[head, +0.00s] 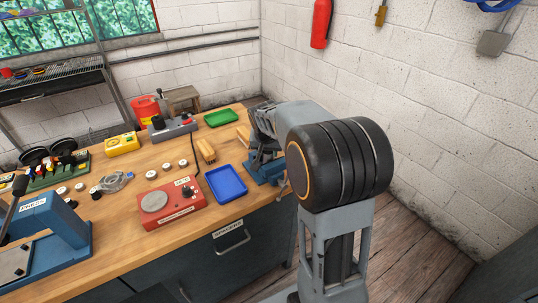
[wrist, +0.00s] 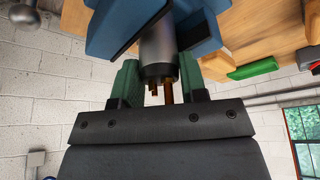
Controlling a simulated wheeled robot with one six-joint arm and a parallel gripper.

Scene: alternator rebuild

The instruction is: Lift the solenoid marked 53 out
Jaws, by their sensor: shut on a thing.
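The solenoid (wrist: 158,48) is a grey metal cylinder with a dark end cap and copper-coloured terminals pointing at my wrist. In the wrist view it stands between the blue jaws of a vise (wrist: 115,28). My gripper (wrist: 160,80) is shut on it, with a green pad on each side near the terminal end. No marking 53 can be read. In the head view my arm hides the solenoid, and the blue vise (head: 262,172) shows partly at the bench's right end. I cannot tell whether the vise jaws press on the solenoid.
On the wooden bench (head: 128,180) a blue tray (head: 226,183) and a red tester (head: 170,203) lie left of the vise. A green tray (head: 220,117) lies farther back. A blue press (head: 48,228) stands at the left. The white wall is close on the right.

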